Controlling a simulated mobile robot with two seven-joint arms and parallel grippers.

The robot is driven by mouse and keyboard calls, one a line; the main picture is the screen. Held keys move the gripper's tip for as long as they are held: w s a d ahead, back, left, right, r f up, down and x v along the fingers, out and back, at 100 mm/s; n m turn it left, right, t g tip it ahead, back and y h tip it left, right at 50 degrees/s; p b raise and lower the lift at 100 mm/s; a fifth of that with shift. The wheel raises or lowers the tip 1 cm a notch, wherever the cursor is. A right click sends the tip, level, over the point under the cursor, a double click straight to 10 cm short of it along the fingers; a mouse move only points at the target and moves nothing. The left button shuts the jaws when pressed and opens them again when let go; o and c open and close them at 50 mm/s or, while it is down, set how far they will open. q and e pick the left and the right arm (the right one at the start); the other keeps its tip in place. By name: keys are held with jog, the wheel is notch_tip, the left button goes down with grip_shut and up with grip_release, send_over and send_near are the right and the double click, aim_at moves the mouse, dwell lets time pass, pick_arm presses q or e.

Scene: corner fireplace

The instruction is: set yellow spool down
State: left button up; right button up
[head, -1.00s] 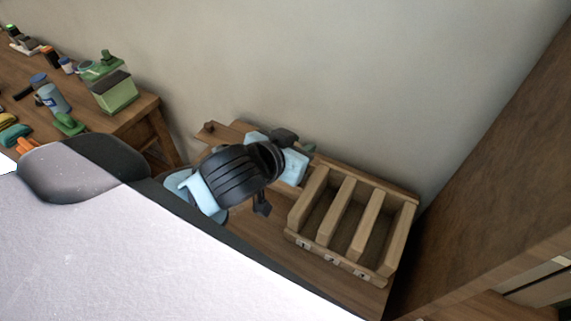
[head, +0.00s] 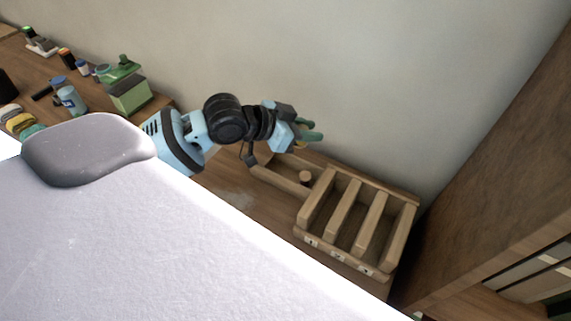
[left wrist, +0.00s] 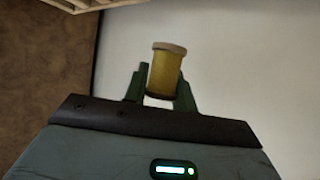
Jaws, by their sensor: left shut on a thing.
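The yellow spool (left wrist: 165,72) shows upright in the left wrist view, with a paler rim on top. My left gripper (head: 312,131) is shut on it, with one green finger at each side of the spool. In the head view the gripper is in front of the wall, above the back of the wooden side table, and only a speck of yellow shows by its fingers. Below the gripper are a low wooden tray (head: 277,178) and a short round wooden piece. My right gripper is not in view.
A wooden rack with several slots (head: 314,241) stands right of the tray. A tall brown wooden panel (head: 490,170) rises at the right. At the left, a desk holds a green box (head: 130,97), a blue-capped bottle (head: 70,98) and other small items.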

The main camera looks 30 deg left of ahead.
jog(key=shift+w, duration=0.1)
pick_arm(q)
jog(key=shift+s+d+f, duration=0.1)
jog(key=shift+s+f, duration=0.1)
jog(key=shift+f, duration=0.05)
jog(key=s+d+f+b, duration=0.1)
jog(key=s+d+f, duration=0.15)
jog(key=s, duration=0.45)
jog(key=s+d+f+b, duration=0.1)
jog(key=s+d+f, duration=0.1)
jog(key=s+d, duration=0.35)
jog(key=shift+m+h, duration=0.4)
jog(key=w+a, duration=0.2)
jog(key=w, duration=0.1)
jog(key=w+a+f, duration=0.1)
jog(key=w+a, duration=0.2)
jog(key=w, duration=0.1)
jog(key=w+a, duration=0.2)
jog(key=w, duration=0.2)
jog(key=shift+a+f, duration=0.2)
jog(key=shift+w+a, duration=0.25)
jog(key=shift+w, duration=0.35)
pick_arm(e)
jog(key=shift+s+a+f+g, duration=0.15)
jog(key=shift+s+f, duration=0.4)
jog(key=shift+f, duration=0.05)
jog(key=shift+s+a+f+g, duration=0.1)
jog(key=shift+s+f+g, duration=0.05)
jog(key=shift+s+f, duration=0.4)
